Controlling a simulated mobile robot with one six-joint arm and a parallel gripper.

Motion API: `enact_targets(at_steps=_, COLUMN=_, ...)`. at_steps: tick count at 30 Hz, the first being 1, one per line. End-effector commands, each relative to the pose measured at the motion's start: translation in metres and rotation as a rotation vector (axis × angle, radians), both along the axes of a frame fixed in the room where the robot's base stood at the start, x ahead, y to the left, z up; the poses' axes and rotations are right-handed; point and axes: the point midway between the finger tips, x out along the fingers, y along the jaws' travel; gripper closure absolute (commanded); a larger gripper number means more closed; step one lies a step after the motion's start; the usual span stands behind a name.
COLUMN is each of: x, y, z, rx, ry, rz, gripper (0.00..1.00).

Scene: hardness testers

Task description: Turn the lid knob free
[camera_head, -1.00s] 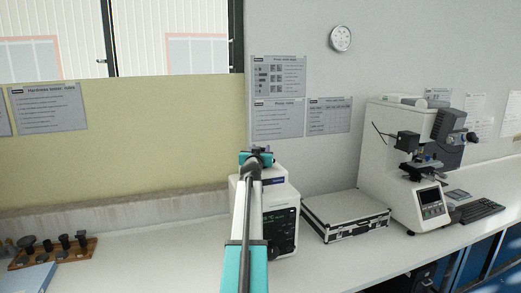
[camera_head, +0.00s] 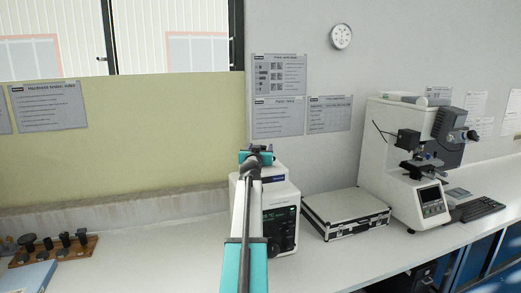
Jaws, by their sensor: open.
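A white benchtop machine (camera_head: 280,190) with a dark front panel (camera_head: 281,230) stands on the bench, partly behind my arm. Its lid knob cannot be made out; my arm and gripper cover the middle of its top. My gripper (camera_head: 257,148) is at the far end of the arm, over the machine's top in the picture. It is small and dark and seen from behind, with its jaws open. Whether it touches the knob or is around it cannot be told.
A silver-edged case (camera_head: 345,212) lies to the right of the machine. Further right stand a hardness tester (camera_head: 390,165) and a keyboard (camera_head: 481,209). A wooden rack (camera_head: 55,252) with dark parts is at the far left.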

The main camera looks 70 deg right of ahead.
Motion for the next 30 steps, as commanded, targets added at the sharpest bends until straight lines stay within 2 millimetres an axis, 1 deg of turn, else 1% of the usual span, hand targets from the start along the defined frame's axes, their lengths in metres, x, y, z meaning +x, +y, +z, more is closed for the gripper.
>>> enact_targets(at_steps=1, x=-0.001, y=0.006, z=-0.001, rx=-0.001, ry=0.0, rz=0.0, gripper=0.41)
enact_targets(at_steps=30, x=-0.023, y=0.1, z=-0.003, rx=-0.001, ry=-0.001, rz=0.001, gripper=0.41)
